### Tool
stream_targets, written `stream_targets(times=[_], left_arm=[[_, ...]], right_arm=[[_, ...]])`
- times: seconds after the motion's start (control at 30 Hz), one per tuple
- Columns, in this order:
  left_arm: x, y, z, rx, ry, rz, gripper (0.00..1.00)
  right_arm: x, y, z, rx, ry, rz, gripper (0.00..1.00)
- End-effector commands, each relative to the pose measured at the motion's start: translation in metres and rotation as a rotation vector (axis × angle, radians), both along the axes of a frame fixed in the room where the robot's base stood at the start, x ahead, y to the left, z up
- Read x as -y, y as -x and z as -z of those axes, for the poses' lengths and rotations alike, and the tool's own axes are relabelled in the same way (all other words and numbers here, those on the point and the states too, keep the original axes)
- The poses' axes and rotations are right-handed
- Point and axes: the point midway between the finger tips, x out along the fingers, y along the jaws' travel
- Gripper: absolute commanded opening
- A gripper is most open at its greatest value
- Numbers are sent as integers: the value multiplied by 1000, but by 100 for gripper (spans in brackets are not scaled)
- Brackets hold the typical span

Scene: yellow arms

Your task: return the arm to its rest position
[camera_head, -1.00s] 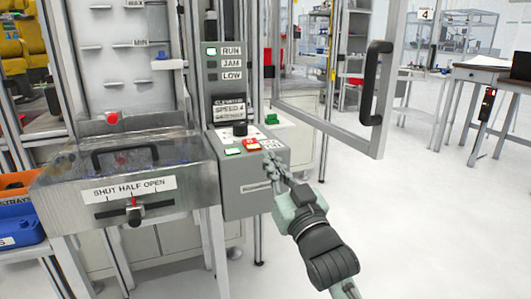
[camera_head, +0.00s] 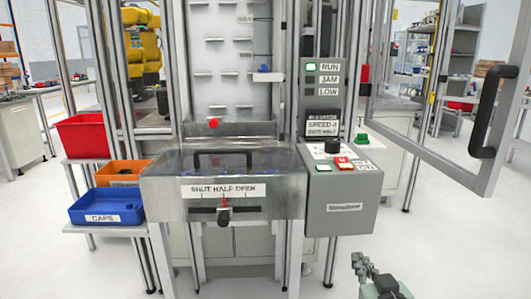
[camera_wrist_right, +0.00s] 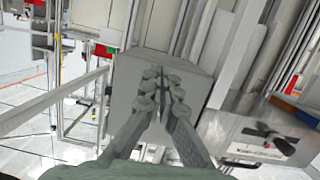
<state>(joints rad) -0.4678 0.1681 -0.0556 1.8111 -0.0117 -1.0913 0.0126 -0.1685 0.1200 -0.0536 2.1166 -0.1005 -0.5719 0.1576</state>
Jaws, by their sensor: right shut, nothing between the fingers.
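My right gripper (camera_head: 366,264) is at the bottom right of the head view, below and to the right of the grey control box (camera_head: 341,207), apart from it. In the right wrist view my right gripper (camera_wrist_right: 160,92) has its fingers together with nothing between them, and the grey box (camera_wrist_right: 128,72) lies beyond the fingertips. Most of my right arm is cut off by the lower edge of the head view. My left gripper does not show in any view.
A metal hopper (camera_head: 165,205) labelled SHUT HALF OPEN stands left of the control box. Red (camera_head: 84,136), orange (camera_head: 122,173) and blue (camera_head: 104,206) bins sit at its left. A door frame with a black handle (camera_head: 495,112) is at right. The floor at lower right is clear.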

Motion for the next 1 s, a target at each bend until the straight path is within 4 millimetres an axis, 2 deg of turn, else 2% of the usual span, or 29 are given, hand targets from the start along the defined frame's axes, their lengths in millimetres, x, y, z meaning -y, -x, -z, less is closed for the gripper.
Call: stream_targets(times=[0.03,0.1,0.17,0.2,0.27,0.3,0.4,0.5,0.6,0.7,0.8,1.0], left_arm=[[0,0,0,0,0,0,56],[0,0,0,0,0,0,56],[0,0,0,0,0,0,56],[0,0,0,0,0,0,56],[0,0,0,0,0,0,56],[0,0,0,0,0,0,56],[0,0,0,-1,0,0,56],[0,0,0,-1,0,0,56],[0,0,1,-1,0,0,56],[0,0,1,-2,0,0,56],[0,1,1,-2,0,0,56],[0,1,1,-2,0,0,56]], right_arm=[[4,10,40,-99,15,5,0],[9,28,91,-233,31,11,0],[13,47,133,-345,46,14,0],[16,63,160,-422,57,16,0],[21,88,199,-535,72,17,0],[24,107,223,-609,83,17,0],[31,157,276,-788,105,16,0],[38,204,315,-935,123,13,0],[42,240,339,-1043,135,7,0],[45,262,352,-1105,143,5,0],[46,270,356,-1128,145,4,0],[46,270,357,-1130,145,4,0]])
